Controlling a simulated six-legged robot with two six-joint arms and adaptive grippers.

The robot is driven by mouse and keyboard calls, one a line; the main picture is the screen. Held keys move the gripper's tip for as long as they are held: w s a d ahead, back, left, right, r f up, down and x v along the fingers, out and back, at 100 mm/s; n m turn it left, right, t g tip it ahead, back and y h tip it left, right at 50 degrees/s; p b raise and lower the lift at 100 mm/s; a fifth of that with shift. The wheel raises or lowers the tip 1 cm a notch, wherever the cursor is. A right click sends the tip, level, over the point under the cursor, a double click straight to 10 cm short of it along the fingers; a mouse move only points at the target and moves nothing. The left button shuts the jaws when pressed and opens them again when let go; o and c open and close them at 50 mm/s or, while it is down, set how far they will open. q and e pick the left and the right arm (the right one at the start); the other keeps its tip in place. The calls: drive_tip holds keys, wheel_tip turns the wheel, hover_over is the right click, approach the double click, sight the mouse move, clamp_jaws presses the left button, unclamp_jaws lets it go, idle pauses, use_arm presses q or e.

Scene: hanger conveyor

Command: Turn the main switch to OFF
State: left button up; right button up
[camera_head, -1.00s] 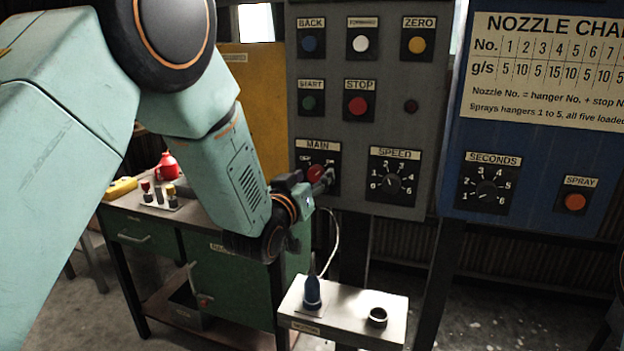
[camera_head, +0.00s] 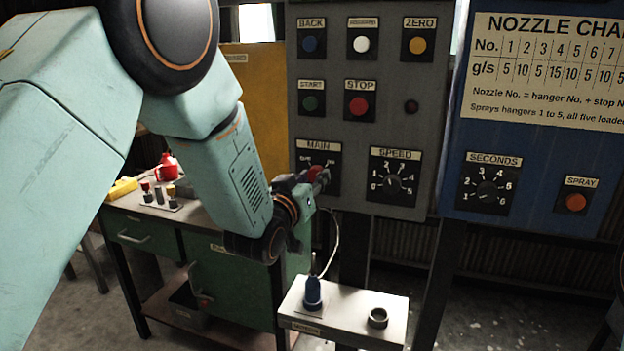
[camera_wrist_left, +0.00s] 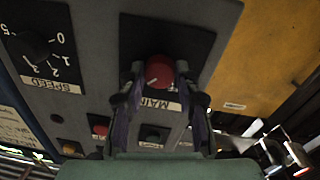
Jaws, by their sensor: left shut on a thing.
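The main switch is a red knob (camera_head: 314,173) on a black plate labelled MAIN (camera_head: 318,147), low on the grey panel. My left gripper (camera_head: 318,178) is at the knob and partly hides it in the head view. In the left wrist view the red knob (camera_wrist_left: 159,71) sits between the two fingertips of my left gripper (camera_wrist_left: 158,75), which are closed on its sides. A pale pointer line shows on the knob, but I cannot tell exactly which mark it points at. My right gripper is not in view.
The SPEED dial (camera_head: 393,183) is right of the switch, with the STOP button (camera_head: 358,106) above. A small pale shelf (camera_head: 343,315) holding a blue nozzle (camera_head: 312,292) stands below. A green bench (camera_head: 230,285) is behind my left arm.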

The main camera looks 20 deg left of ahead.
use_arm(q)
drive_tip(key=shift+n, duration=0.3)
drive_tip(key=n+p, duration=0.1)
drive_tip(key=n, duration=0.3)
drive_tip(key=n+p, duration=0.1)
drive_tip(key=n, duration=0.3)
drive_tip(key=shift+n, duration=0.4)
drive_tip(key=n, duration=0.2)
drive_tip(key=n+p, duration=0.1)
drive_tip(key=n, duration=0.1)
drive_tip(key=shift+n+t+y, duration=0.3)
drive_tip(key=shift+d+n+p, duration=0.1)
drive_tip(key=shift+n+p, duration=0.65)
drive_tip(key=shift+n, duration=1.35)
drive_tip(key=o, duration=1.2)
drive_tip(key=shift+c, duration=0.2)
drive_tip(key=shift+s, duration=0.15)
